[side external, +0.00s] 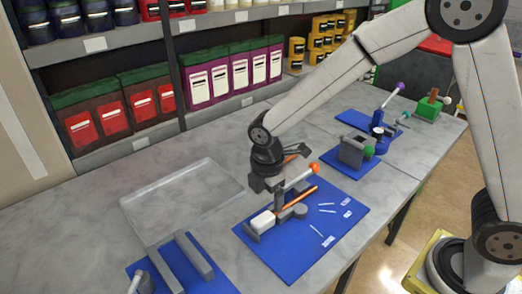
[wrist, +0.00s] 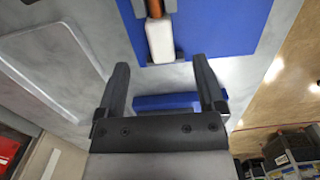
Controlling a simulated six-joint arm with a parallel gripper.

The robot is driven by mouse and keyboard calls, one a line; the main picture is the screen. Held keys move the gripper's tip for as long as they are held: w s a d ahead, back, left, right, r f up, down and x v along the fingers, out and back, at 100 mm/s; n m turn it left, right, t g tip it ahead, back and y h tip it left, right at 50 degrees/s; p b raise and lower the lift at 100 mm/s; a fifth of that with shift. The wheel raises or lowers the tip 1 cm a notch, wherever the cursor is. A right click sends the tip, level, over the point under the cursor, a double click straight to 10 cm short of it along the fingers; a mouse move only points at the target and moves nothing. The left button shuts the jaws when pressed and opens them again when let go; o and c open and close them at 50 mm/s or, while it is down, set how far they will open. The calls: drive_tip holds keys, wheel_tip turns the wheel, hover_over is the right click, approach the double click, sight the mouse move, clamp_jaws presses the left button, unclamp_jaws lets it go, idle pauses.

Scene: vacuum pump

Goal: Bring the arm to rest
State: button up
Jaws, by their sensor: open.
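My gripper (side external: 277,196) hangs over the middle blue mat (side external: 290,262) in the side view, close to a copper-coloured rod with a white block (side external: 263,221) at its near end. In the wrist view my gripper (wrist: 160,70) has its two dark fingers spread wide with nothing between them. The white block (wrist: 160,42) and part of the copper rod (wrist: 155,9) lie beyond the fingertips there. The side view does not clearly show how far the gripper is above the parts.
A lever with an orange knob (side external: 314,169) stands close to my gripper. White markings lie on the mat's right side. A shallow clear tray (side external: 180,200) is to the left. Other blue mats hold grey parts (side external: 355,152). Shelves of containers (side external: 232,75) line the back.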

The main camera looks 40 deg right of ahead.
drive_tip(key=s+d+r+m+t, duration=0.1)
drive_tip(key=s+d+m+t, duration=0.1)
drive_tip(key=s+d+m, duration=0.8)
drive_tip(key=d+m, duration=0.1)
drive_tip(key=m, duration=0.6)
drive_tip(key=shift+s+d+r+t, duration=0.3)
drive_tip(key=shift+s+d+r, duration=0.05)
drive_tip(key=shift+c, duration=0.4)
drive_tip(key=shift+w+m, duration=0.15)
drive_tip(key=shift+m, duration=0.15)
